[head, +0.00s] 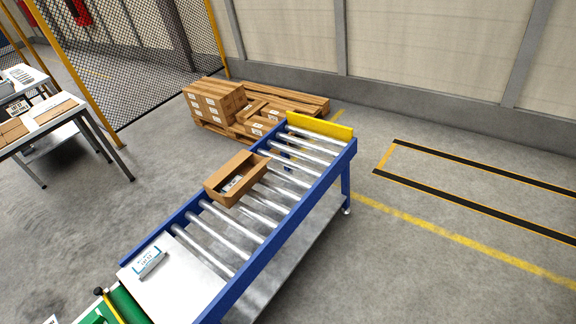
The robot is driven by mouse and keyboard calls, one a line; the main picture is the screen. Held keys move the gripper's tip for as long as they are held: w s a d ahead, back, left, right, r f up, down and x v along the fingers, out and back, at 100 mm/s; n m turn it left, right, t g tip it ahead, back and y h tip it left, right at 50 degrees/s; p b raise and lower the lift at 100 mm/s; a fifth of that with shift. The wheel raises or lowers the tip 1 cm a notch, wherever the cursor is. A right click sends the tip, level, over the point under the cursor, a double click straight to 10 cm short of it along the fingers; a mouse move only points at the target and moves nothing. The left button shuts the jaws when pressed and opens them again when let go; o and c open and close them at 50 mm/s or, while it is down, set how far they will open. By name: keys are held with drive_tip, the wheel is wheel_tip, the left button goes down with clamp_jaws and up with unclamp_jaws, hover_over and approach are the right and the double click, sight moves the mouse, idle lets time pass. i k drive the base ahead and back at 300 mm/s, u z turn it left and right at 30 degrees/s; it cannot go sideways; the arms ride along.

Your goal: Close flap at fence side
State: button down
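An open brown cardboard box (237,178) sits on the roller conveyor (352,148), close to its left rail. Its top is open, and a white printed item shows inside. A raised, darker strip stands along its upper-left edge, on the side towards the mesh fence (140,40). I cannot tell clearly how each flap lies. My gripper is not in view, and nothing touches the box.
A white plate with a blue-white labelled packet (149,259) covers the near end of the conveyor. A yellow end stop (320,128) closes the far end. Stacked cartons (214,101) stand on a pallet behind. Tables (75,115) stand left; the right floor is clear.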

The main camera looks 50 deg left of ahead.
sight(244, 181)
drive_tip(key=u, duration=0.25)
drive_tip(key=i, duration=1.25)
drive_tip(key=u, duration=1.25)
drive_tip(key=i, duration=0.75)
drive_tip(key=u, duration=0.35)
drive_tip(key=k, duration=0.9)
drive_tip(key=u, duration=0.2)
drive_tip(key=i, duration=0.9)
drive_tip(key=z, duration=0.1)
